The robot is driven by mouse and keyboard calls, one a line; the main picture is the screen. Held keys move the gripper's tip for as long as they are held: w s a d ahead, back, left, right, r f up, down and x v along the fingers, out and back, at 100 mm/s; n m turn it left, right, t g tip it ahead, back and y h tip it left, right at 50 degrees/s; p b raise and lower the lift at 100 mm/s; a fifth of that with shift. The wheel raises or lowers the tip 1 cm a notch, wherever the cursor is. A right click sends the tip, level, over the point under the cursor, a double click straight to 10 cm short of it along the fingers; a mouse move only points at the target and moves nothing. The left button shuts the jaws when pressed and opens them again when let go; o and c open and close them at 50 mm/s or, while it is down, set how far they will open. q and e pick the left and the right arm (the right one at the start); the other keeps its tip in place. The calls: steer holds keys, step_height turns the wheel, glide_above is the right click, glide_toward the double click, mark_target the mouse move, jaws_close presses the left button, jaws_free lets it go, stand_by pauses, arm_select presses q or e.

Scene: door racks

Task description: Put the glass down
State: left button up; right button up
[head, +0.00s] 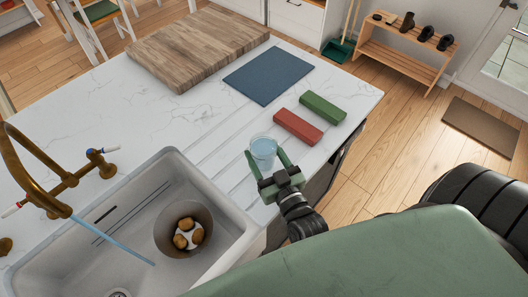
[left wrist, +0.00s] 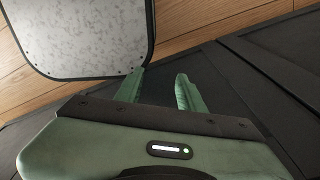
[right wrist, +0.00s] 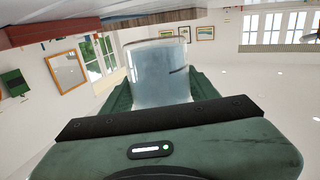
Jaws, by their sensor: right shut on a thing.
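The glass (head: 263,148) is clear and pale blue, and looks upright over the white marble counter near its front edge. My right gripper (head: 268,165) is shut around it, one finger on each side. In the right wrist view the glass (right wrist: 160,75) stands between the fingers. I cannot tell whether its base touches the counter. My left gripper (left wrist: 160,84) shows only in the left wrist view, with its fingers apart and nothing between them.
Beyond the glass lie a red block (head: 298,125), a green block (head: 323,107), a blue mat (head: 267,75) and a wooden board (head: 196,45). The sink (head: 220,215), with a pot of potatoes (head: 162,232) and brass tap (head: 62,205), is to the left. Marble between glass and board is bare.

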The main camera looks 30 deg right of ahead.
mark_target(269, 171)
steer(key=shift+f+b, duration=2.1)
steer(key=shift+b, duration=0.05)
steer(key=shift+r, duration=0.1)
steer(key=o, duration=1.6)
steer(key=shift+f, duration=0.2)
steer(key=shift+c, duration=0.2)
steer(key=shift+r, duration=0.1)
